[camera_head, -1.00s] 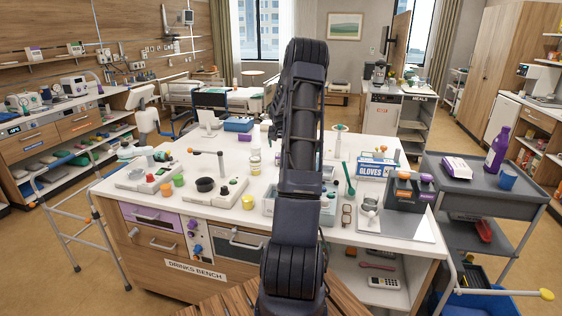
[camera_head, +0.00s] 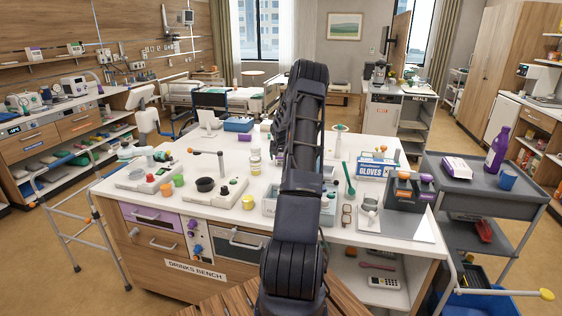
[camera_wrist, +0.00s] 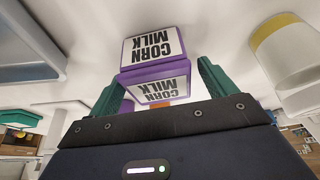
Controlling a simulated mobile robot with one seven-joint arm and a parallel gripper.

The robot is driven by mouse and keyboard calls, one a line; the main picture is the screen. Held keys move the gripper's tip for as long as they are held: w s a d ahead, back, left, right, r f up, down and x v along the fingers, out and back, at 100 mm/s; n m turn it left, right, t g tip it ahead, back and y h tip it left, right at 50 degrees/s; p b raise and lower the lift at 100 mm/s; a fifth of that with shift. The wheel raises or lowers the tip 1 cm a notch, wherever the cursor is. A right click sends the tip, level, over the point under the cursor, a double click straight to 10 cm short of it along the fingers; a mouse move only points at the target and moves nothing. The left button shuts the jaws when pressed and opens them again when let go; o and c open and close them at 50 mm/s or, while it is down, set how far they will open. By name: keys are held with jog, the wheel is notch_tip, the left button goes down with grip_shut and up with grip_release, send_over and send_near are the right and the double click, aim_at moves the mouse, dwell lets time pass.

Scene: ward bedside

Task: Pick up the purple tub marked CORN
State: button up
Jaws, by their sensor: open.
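The purple tub (camera_wrist: 129,72) shows in the wrist view, with white labels reading CORN MILK on two of its faces; the lettering is upside down there. My gripper (camera_wrist: 159,72) is open, with one green finger on each side of the tub's near part. I cannot tell whether either finger touches it. The tub appears to stand on the white worktop. In the head view my arm covers the gripper, and I cannot make out the tub for certain.
A pale container with a yellow band (camera_wrist: 283,48) is close on the right in the wrist view. A grey-white tray edge (camera_wrist: 30,50) is at the left.

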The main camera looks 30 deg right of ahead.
jog(key=shift+w+d+f, duration=0.15)
jog(key=shift+w+f, duration=0.05)
jog(key=shift+f, duration=0.35)
jog(key=shift+c, duration=0.4)
jog(key=c, duration=1.1)
jog(key=shift+r, duration=0.1)
